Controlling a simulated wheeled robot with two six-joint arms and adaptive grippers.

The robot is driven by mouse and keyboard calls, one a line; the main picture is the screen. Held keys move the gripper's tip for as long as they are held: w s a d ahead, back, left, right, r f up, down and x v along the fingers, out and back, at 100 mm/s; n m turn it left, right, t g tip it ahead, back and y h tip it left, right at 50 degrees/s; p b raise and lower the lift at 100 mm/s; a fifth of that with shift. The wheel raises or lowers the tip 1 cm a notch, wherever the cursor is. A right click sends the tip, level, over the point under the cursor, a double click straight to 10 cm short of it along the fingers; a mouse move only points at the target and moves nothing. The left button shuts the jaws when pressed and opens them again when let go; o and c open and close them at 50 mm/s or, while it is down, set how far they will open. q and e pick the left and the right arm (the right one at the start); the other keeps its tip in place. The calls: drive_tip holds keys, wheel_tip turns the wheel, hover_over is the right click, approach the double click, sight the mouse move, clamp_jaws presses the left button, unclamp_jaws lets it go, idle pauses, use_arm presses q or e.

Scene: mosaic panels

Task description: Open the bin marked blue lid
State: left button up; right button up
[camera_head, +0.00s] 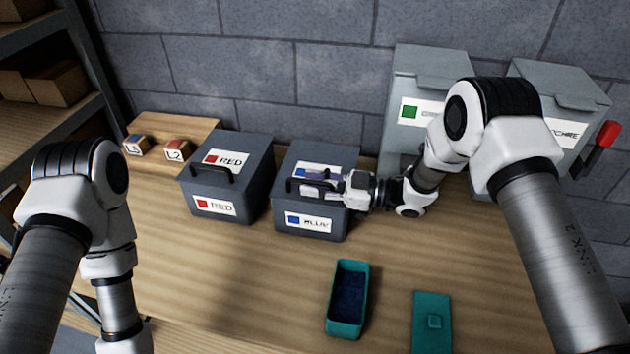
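The dark grey bin marked BLUE (314,232) stands on the wooden table near the middle, with a blue square on its front label. Its lid (345,156) is on and carries a second blue-marked label and a dark handle (307,184). My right gripper (312,184) reaches in from the right over the front of this lid, with its fingers at the handle. I cannot tell whether the fingers are closed around the handle. My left arm comes in at the left edge; its gripper is not visible.
A matching bin marked RED (243,190) stands just left. Two grey boxes (430,72) are on the wall at right, one with a red lever (602,146). A teal open box (344,331) and teal lid (432,337) lie in front. Blocks (177,148) sit back left.

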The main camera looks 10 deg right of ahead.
clamp_jaws()
drive_tip(key=shift+r, duration=0.1)
drive_tip(key=shift+w+r+m, duration=0.15)
drive_tip(key=shift+r+m, duration=0.15)
drive_tip(key=shift+r, duration=0.25)
drive_tip(key=w+d+r+m+p, duration=0.2)
drive_tip(key=w+r+m, duration=0.3)
drive_tip(key=r, duration=0.4)
drive_tip(key=shift+w+r+m+p, duration=0.15)
drive_tip(key=shift+w+m+p, duration=0.15)
drive_tip(key=shift+m+p, duration=0.4)
drive_tip(key=shift+o, duration=1.7)
unclamp_jaws()
drive_tip(key=shift+a, duration=0.1)
